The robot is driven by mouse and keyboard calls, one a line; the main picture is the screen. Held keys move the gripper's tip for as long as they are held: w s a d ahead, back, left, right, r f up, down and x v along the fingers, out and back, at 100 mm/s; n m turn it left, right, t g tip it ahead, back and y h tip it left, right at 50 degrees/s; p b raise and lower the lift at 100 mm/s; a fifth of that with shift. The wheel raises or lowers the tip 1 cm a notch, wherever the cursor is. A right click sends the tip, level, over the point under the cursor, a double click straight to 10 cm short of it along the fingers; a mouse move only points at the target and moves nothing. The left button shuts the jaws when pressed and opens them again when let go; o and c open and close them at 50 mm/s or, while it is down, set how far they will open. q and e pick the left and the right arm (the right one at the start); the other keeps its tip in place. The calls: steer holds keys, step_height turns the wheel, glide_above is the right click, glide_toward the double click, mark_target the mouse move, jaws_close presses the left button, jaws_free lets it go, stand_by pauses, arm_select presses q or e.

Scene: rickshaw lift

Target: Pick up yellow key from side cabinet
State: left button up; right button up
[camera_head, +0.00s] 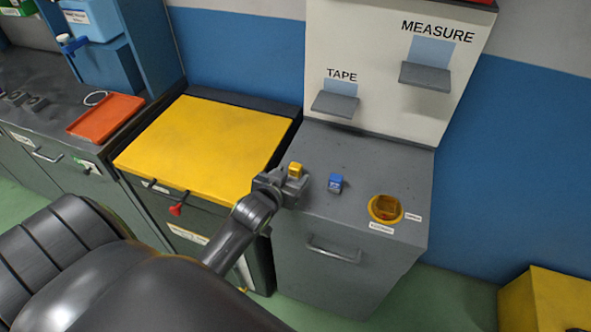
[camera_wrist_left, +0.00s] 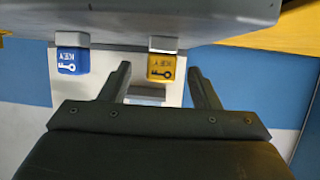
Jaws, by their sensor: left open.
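The yellow key (camera_head: 295,169) is a small block at the left front edge of the grey side cabinet (camera_head: 350,215). My left gripper (camera_head: 282,184) is at that edge, just in front of the key and partly covering it. In the left wrist view the yellow key (camera_wrist_left: 162,66) carries a key symbol and shows between the tips of my open left fingers (camera_wrist_left: 160,76). Whether the fingers touch it cannot be told. A blue key (camera_head: 336,183) stands to its right on the cabinet; it also shows in the left wrist view (camera_wrist_left: 72,61). My right gripper is out of view.
A round yellow-rimmed hole (camera_head: 385,208) is at the right of the cabinet top. A white panel with a TAPE shelf (camera_head: 335,104) and a MEASURE shelf (camera_head: 425,76) rises behind. A yellow-topped cabinet (camera_head: 205,148) adjoins on the left. An orange tray (camera_head: 105,115) lies farther left.

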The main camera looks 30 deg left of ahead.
mark_target(298, 169)
arm_select(q)
steer(key=shift+w+a+f, duration=0.1)
steer(key=shift+w+f, duration=0.05)
steer(key=shift+w, duration=0.25)
steer(key=shift+w+a+f+p, duration=0.1)
steer(key=shift+w+p, duration=0.25)
steer(key=shift+w, duration=0.15)
steer(key=shift+p+x, duration=0.45)
steer(key=shift+x, duration=1.6)
steer(key=shift+f, duration=0.1)
